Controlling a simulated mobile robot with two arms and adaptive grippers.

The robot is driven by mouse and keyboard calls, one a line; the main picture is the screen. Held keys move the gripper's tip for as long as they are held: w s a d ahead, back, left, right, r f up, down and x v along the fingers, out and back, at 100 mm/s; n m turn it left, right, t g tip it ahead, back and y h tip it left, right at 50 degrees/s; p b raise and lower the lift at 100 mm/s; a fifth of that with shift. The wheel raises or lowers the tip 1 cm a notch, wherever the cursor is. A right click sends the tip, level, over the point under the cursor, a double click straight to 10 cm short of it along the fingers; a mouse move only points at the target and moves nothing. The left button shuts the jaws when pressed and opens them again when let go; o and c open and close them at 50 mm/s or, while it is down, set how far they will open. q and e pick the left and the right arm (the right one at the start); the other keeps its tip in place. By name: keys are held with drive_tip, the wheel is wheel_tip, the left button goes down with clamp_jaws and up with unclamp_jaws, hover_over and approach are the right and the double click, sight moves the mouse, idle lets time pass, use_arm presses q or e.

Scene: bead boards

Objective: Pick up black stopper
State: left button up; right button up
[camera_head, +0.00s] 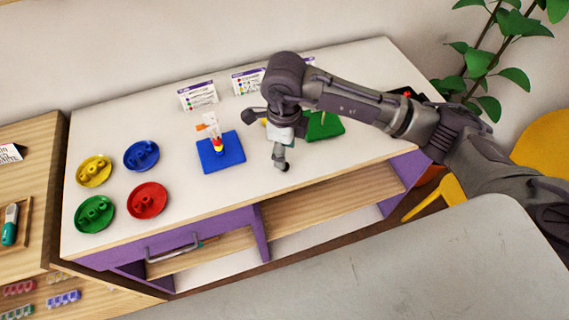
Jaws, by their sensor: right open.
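I cannot make out a black stopper for certain. A dark item (408,92) at the table's right back is mostly hidden behind my right arm. My right gripper (279,156) is open above the middle of the white table, between a blue board and a green board, and I see nothing held in it. The blue board (226,160) has an upright post with red and yellow beads low on it. The green board (324,130) is partly covered by my right arm. My left gripper is out of view.
Yellow (81,181), blue (128,164), green (80,222) and red (135,210) dishes hold beads on the left of the white table (178,130). Several cards (198,94) stand along the back. A yellow chair (545,145) and a plant (480,62) are at right.

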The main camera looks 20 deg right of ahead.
wheel_tip(320, 180, down, 4)
drive_tip(key=shift+f+p, duration=0.15)
drive_tip(key=shift+p, duration=0.85)
drive_tip(key=shift+f, duration=0.5)
drive_tip(key=c, duration=0.8)
